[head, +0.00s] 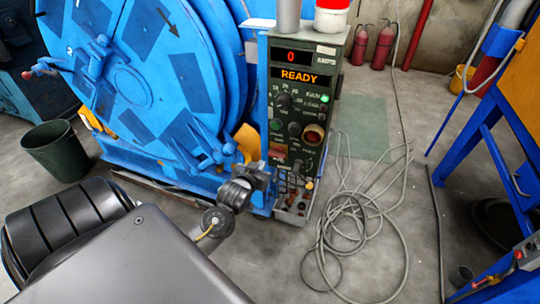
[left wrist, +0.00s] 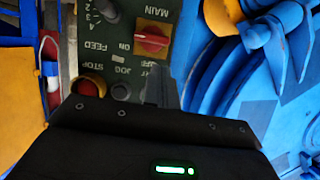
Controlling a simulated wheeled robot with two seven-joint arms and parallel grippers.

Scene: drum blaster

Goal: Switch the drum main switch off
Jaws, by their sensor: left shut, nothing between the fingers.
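The drum control panel (head: 303,112) is a dark green upright box with a lit orange READY display. The red main switch (head: 278,150) sits low on its left side. In the left wrist view, where the lettering is upside down, the red main switch (left wrist: 152,41) shows near the MAIN label. My left gripper (head: 268,178) is in front of the panel's lower left part, just below the switch. In the left wrist view my left gripper (left wrist: 162,88) is shut and empty, its grey fingers beside the switch. I cannot tell whether they touch it. My right gripper is out of view.
The large blue drum (head: 150,70) stands left of the panel. Loose grey cable (head: 350,225) lies coiled on the floor to its right. A red stop button (left wrist: 88,86) sits near the fingers in the wrist view. A blue frame (head: 490,140) stands far right.

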